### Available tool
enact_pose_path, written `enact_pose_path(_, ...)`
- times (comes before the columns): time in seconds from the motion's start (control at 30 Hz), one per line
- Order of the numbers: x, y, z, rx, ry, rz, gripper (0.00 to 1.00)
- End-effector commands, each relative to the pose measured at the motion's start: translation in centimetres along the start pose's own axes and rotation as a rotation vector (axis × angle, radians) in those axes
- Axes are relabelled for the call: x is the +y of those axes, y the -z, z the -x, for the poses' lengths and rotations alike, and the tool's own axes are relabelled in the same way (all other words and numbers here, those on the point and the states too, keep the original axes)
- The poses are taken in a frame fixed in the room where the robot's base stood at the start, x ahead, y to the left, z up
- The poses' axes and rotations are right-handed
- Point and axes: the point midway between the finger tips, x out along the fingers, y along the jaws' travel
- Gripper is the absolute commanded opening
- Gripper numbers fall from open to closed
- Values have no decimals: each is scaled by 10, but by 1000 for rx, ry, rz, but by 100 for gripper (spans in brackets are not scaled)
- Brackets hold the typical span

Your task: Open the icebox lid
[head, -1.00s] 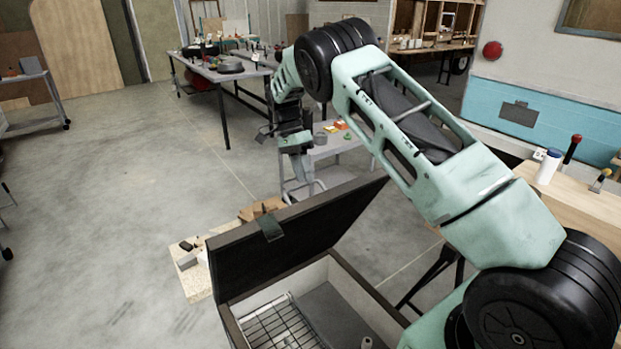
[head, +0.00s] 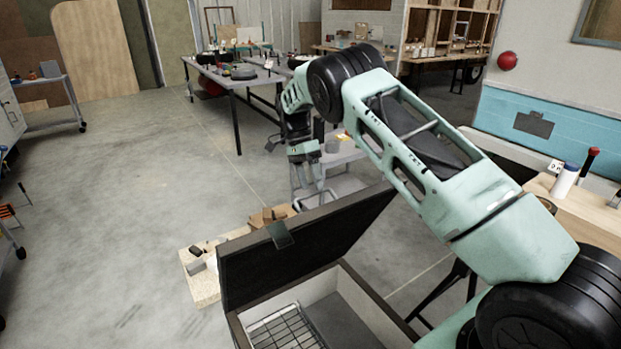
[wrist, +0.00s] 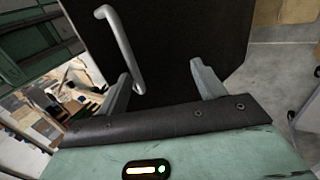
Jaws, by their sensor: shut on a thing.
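The icebox (head: 377,301) stands at the lower middle of the head view, with a wire rack (head: 287,328) inside. Its dark lid (head: 300,251) is raised and tilted, so the inside shows. My gripper (head: 305,157) is beyond that edge, pointing down. In the wrist view the two grey fingers (wrist: 163,88) stand apart, with the dark lid panel (wrist: 180,40) in front of and between them. A silver bar handle (wrist: 121,45) runs down beside the left finger. The exact contact is hidden.
A low board with small items (head: 203,283) lies left of the icebox. A grey cart (head: 345,160) stands behind my gripper. A wooden counter (head: 590,215) is at the right. The floor (head: 110,200) on the left is clear.

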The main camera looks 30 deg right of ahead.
Motion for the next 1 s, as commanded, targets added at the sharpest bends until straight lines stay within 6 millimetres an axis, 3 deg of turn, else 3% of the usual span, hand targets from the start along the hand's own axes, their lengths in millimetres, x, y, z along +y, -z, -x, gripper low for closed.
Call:
enact_pose_path(0.03, -5, -5, -7, -7, 6, 4, 51)
enact_pose_path(0.27, -6, -4, 1, -6, 9, 4, 47)
enact_pose_path(0.37, -7, -4, 15, -5, 14, 4, 33)
enact_pose_path(0.6, -3, -1, 59, -2, 11, 2, 33)
enact_pose_path(1.0, 4, 0, 108, 0, 2, 2, 33)
